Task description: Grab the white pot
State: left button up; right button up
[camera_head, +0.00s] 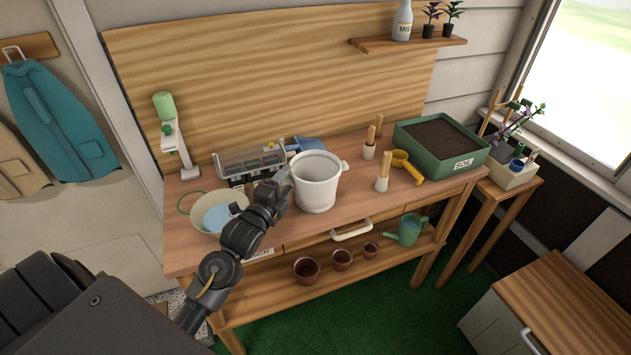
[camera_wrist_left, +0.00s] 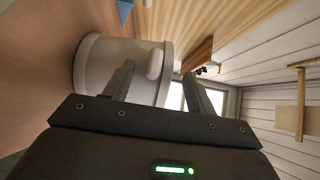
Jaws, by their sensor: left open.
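The white pot (camera_head: 317,184) stands upright on the wooden workbench (camera_head: 350,204), near its middle, with a small side handle showing at its right. My left gripper (camera_head: 281,178) is at the pot's left side, close to its rim. In the left wrist view the pot (camera_wrist_left: 105,66) lies just beyond the two fingers of the gripper (camera_wrist_left: 160,78), which are spread apart. A white handle (camera_wrist_left: 155,64) shows between the fingers. I cannot tell whether a finger touches the pot. My right gripper is not in view.
A bowl (camera_head: 206,218) with a blue item sits left of my gripper. A dark rack (camera_head: 236,163) and blue scoop (camera_head: 306,144) are behind. Wooden-handled tools (camera_head: 383,172), a yellow scoop (camera_head: 408,166) and a green soil tray (camera_head: 480,155) stand to the right.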

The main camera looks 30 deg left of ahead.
pick_arm(q)
grip_shut()
dwell(0.4)
